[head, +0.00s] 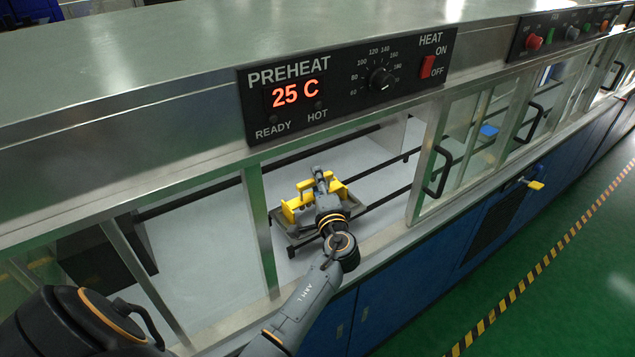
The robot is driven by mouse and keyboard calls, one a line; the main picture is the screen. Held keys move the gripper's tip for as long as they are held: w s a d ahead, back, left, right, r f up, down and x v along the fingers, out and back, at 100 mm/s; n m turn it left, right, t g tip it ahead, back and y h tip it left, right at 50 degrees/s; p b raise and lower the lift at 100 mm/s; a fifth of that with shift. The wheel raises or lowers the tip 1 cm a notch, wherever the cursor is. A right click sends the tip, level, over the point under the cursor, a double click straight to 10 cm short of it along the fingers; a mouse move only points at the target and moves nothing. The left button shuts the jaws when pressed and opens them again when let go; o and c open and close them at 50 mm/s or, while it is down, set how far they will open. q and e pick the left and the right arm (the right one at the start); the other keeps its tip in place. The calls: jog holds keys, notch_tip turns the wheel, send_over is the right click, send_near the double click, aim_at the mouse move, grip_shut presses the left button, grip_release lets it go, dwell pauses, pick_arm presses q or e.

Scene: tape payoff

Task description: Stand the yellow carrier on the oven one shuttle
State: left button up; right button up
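The yellow carrier (292,206) is inside the chamber under the PREHEAT panel, upright at the grey shuttle (280,220), which sits on dark rails. My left gripper (320,177) reaches in through the opening and is over the carrier's middle, hiding part of it. The fingers are too small and too covered to show whether they are open or shut on it. I cannot tell whether the carrier rests fully on the shuttle. My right gripper is not in view.
The PREHEAT panel (345,82) reads 25 C above the opening. A framed glass door with a black handle (438,170) stands right of the opening, and a metal post (260,230) stands left. Dark rails (385,200) run through the chamber. Green floor lies at right.

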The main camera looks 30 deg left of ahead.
pick_arm(q)
jog(key=shift+a, duration=0.1)
jog(key=shift+s+f, duration=0.1)
jog(key=b+v, duration=0.3)
jog(key=v, duration=0.9)
jog(key=shift+r, duration=0.2)
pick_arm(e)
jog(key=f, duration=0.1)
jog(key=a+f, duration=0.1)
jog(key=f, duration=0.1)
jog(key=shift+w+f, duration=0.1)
pick_arm(q)
jog(key=shift+c, duration=0.4)
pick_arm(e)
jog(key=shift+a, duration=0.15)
